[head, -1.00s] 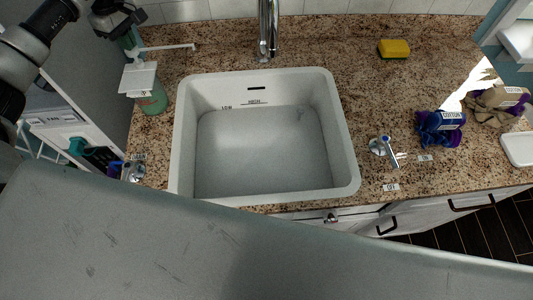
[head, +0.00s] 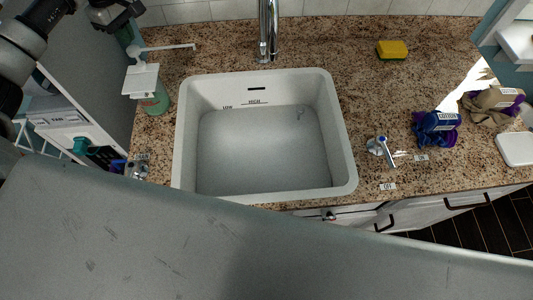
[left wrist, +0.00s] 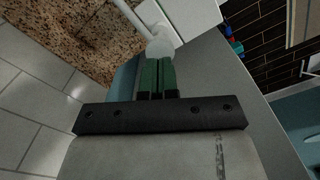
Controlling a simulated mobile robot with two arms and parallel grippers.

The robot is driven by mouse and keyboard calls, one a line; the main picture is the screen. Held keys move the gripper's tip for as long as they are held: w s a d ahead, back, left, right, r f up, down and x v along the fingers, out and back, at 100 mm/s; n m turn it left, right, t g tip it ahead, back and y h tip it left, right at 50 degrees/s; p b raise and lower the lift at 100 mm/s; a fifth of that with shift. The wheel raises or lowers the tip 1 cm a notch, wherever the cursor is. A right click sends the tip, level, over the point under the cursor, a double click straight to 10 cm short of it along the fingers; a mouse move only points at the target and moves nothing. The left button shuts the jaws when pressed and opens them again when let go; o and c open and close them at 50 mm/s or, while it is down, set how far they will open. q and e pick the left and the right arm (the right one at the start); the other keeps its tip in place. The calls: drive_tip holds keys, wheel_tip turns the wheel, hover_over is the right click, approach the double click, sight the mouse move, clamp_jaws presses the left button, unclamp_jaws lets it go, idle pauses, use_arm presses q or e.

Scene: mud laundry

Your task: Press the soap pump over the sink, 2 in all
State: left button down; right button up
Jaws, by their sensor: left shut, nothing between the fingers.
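The soap pump is a green bottle (head: 156,101) with a white flat top plate (head: 141,81) and a long thin white spout (head: 172,47). It stands on the counter left of the white sink (head: 345,150), its spout pointing right toward the back of the sink. My left gripper (head: 126,36) is above the pump at the upper left, its green fingertips shut and empty. In the left wrist view the shut fingertips (left wrist: 157,65) are close to the white pump head (left wrist: 160,45); whether they touch it I cannot tell. A small faint mark (head: 300,113) shows inside the sink. My right gripper is not in view.
A chrome faucet (head: 268,30) stands behind the sink. A yellow sponge (head: 392,50), a blue-handled tap (head: 382,149), and labelled cloth bundles (head: 436,129) are on the right. A grey surface fills the foreground.

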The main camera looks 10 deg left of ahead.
use_arm(q)
wheel_tip(320, 180, up, 6)
drive_tip(key=p, duration=0.4)
idle(0.6)
